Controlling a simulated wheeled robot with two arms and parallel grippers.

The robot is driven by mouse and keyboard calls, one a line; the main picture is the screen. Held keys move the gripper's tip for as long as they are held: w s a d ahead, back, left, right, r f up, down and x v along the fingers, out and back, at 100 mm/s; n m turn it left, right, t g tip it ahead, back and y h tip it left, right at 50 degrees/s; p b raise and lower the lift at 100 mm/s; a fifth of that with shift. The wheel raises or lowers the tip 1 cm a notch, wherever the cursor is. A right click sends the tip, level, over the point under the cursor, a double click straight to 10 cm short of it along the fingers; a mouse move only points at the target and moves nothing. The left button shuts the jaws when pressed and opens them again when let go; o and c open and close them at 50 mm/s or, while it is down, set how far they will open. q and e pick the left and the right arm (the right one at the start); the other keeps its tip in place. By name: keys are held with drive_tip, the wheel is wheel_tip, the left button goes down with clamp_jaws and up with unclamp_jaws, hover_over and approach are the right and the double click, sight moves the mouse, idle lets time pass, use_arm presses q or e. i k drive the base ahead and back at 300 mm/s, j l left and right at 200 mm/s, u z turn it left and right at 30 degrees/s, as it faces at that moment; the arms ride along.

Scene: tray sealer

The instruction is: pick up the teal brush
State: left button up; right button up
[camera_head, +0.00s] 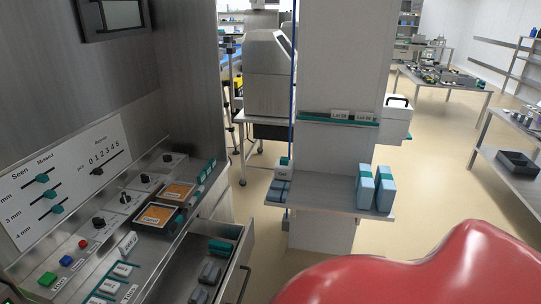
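I cannot make out a teal brush for certain. A small teal object (220,247) lies in the open drawer (246,268) at the lower middle; its shape is too small to tell. Grey blocks (209,273) lie in the same drawer, nearer to me. Neither my left nor my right gripper is in view.
A steel control panel (70,170) with teal sliders, knobs and buttons stands at left. Beside the drawer, a shelf (315,192) on a pillar holds light-blue cartons (385,190). Tables (440,82) stand at the back right. Open floor (430,165) lies between.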

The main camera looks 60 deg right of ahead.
sight(218, 248)
drive_tip(key=k+z, duration=0.1)
drive_tip(key=z, duration=1.25)
drive_tip(key=u, duration=1.2)
drive_tip(key=z, duration=1.2)
drive_tip(key=i+z, duration=0.35)
drive_tip(key=i, duration=0.95)
